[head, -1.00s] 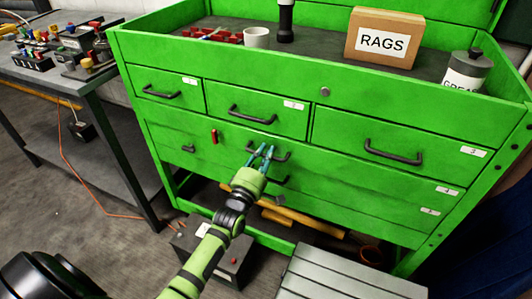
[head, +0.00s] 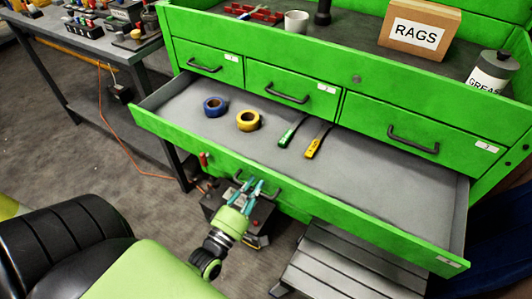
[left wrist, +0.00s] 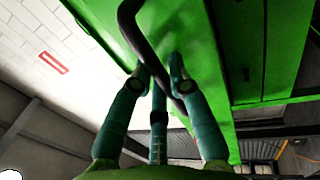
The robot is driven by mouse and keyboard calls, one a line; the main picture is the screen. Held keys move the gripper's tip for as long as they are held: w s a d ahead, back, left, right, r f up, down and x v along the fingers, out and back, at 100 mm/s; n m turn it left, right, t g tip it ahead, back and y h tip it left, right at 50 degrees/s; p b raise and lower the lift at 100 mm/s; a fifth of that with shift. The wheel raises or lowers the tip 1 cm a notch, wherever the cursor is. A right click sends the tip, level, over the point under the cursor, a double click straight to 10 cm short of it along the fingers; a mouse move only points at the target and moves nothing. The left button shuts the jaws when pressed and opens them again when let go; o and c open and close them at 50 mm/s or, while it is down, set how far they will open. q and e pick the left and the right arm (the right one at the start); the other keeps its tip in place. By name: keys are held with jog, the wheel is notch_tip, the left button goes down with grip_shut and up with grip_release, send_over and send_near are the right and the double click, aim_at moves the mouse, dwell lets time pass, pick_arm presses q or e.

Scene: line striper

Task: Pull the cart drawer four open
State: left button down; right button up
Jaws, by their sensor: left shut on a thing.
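The green cart drawer four (head: 350,222) is the wide drawer below the row of three small ones. It stands far out from the cart, its grey floor exposed. In it lie a blue tape roll (head: 215,106), a yellow tape roll (head: 248,120), a green-handled tool (head: 288,135) and a yellow-handled tool (head: 316,143). My left gripper (head: 250,185) is shut on the drawer's dark handle (head: 272,191). The left wrist view shows the fingers (left wrist: 158,78) at the curved handle (left wrist: 138,30), partly covering it. My right gripper is not in view.
A grey slatted step (head: 345,265) stands under the drawer's right part. A dark box (head: 262,212) is on the floor behind my gripper. A workbench (head: 95,48) stands at the left. A RAGS box (head: 418,30) and grease can (head: 490,70) are on the cart top.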

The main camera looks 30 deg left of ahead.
pick_arm(q)
jog(key=s, duration=0.5)
jog(key=shift+d+p, duration=0.15)
jog(key=shift+p, duration=0.2)
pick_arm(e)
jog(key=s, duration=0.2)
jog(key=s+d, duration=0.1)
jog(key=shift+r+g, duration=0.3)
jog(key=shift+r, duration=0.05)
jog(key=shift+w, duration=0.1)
pick_arm(q)
jog(key=shift+w, duration=0.1)
jog(key=c, duration=1.2)
grip_release()
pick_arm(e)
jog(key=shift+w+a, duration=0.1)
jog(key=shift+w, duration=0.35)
pick_arm(q)
jog(key=shift+o, duration=0.2)
